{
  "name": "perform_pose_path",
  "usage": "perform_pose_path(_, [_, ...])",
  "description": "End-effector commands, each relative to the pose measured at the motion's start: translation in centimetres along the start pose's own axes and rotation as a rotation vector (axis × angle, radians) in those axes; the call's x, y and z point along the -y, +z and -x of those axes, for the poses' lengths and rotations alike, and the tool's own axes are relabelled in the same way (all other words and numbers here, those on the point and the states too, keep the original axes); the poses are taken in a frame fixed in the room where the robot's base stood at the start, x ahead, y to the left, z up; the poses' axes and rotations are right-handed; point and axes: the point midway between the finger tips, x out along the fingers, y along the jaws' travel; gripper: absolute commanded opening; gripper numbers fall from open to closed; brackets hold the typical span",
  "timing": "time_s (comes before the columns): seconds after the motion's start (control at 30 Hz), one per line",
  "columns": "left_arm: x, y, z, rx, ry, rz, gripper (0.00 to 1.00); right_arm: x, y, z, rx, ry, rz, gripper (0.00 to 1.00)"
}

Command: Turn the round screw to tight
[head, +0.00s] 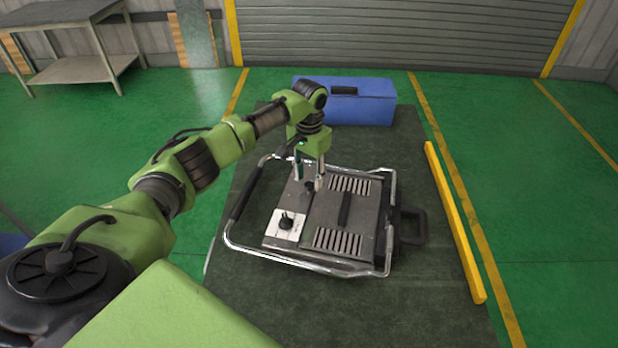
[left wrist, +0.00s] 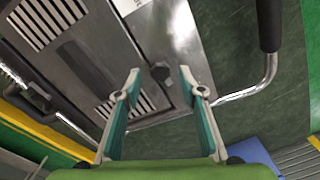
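The heating element (head: 325,215) is a grey metal box with vent slots and a chrome tube frame, lying on a dark table. The round screw (head: 309,188) is a small dark knob on its top, near the far edge. It also shows in the left wrist view (left wrist: 160,72), just beyond and between the fingertips. My left gripper (head: 308,180) points down over the screw, one finger on each side. In the left wrist view my left gripper (left wrist: 160,80) is open, with gaps beside the screw; I see no contact. My right gripper is not in view.
A second black knob (head: 286,223) sits on a white plate on the box. A black handle (head: 344,209) lies between the vents. A blue toolbox (head: 362,105) stands at the table's far end. A yellow bar (head: 455,222) runs along the table's right edge. The near table (head: 400,310) is clear.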

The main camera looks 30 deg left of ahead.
Motion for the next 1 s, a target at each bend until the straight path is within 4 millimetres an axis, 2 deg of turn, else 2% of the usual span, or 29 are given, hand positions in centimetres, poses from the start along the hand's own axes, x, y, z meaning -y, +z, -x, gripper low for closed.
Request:
perform_pose_path(0.03, [0.0,0.1,-0.5,0.002,0.0,0.0,0.37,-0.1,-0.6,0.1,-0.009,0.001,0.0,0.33])
perform_pose_path(0.13, [0.0,0.0,-1.2,0.001,0.0,0.001,0.37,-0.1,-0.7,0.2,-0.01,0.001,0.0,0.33])
perform_pose_path(0.47, [0.0,0.0,-1.6,0.0,0.0,0.0,0.37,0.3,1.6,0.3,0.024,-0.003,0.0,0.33])
perform_pose_path(0.6, [0.0,0.0,-1.6,0.0,-0.001,0.0,0.03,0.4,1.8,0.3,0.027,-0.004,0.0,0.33])
perform_pose_path(0.63, [0.0,0.0,-1.6,0.0,-0.001,0.0,0.0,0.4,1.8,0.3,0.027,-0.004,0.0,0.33])
perform_pose_path(1.0, [0.0,0.0,-1.5,0.0,-0.001,-0.035,0.0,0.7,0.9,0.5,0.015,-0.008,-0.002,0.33])
